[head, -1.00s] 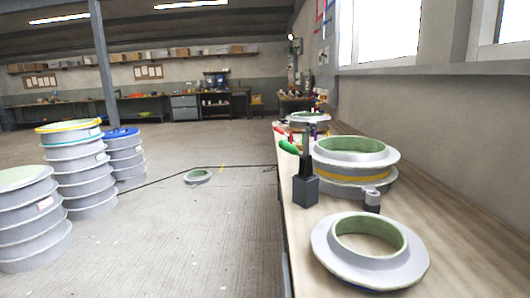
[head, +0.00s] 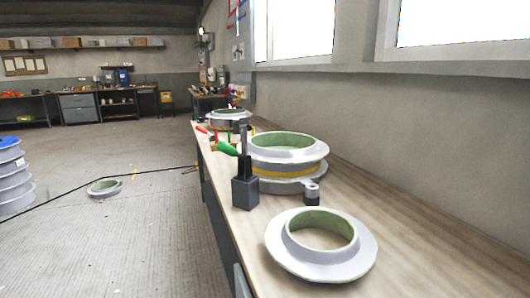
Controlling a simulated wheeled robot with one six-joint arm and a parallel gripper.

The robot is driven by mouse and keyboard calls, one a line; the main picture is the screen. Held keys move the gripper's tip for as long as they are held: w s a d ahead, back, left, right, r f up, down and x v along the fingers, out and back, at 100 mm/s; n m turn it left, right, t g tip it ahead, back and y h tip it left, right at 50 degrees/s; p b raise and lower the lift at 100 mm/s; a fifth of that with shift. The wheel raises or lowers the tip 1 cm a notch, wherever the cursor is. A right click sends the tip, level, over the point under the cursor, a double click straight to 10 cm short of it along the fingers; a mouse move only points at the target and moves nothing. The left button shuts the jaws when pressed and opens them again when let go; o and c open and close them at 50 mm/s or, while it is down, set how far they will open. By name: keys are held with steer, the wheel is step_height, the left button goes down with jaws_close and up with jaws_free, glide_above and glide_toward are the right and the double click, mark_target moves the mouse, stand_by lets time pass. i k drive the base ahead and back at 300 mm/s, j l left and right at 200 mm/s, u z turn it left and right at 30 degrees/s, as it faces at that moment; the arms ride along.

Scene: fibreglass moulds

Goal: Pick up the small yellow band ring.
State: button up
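A grey ring-shaped mould with a yellow band (head: 297,173) around its side sits on the wooden workbench. It is in a short stack. A flanged grey ring with a green inside (head: 284,148) is at the top of this stack. I cannot tell whether the band is a separate ring or part of a mould. My gripper is not in view.
The workbench (head: 420,262) runs along the wall on the right. A flanged ring (head: 318,266) lies at its near end. A grey block with a dark upright (head: 245,192) stands left of the stack. A ring (head: 104,188) lies on the open floor, near a dark cable.

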mark_target(280, 163)
steer(key=j, duration=0.45)
steer(key=i+j, duration=0.1)
steer(key=j, duration=0.35)
steer(key=i+j, duration=1.1)
steer(key=j, duration=0.2)
steer(key=i+l, duration=0.15)
steer(key=i, duration=0.4)
steer(key=i+l, duration=0.15)
steer(key=i, duration=0.45)
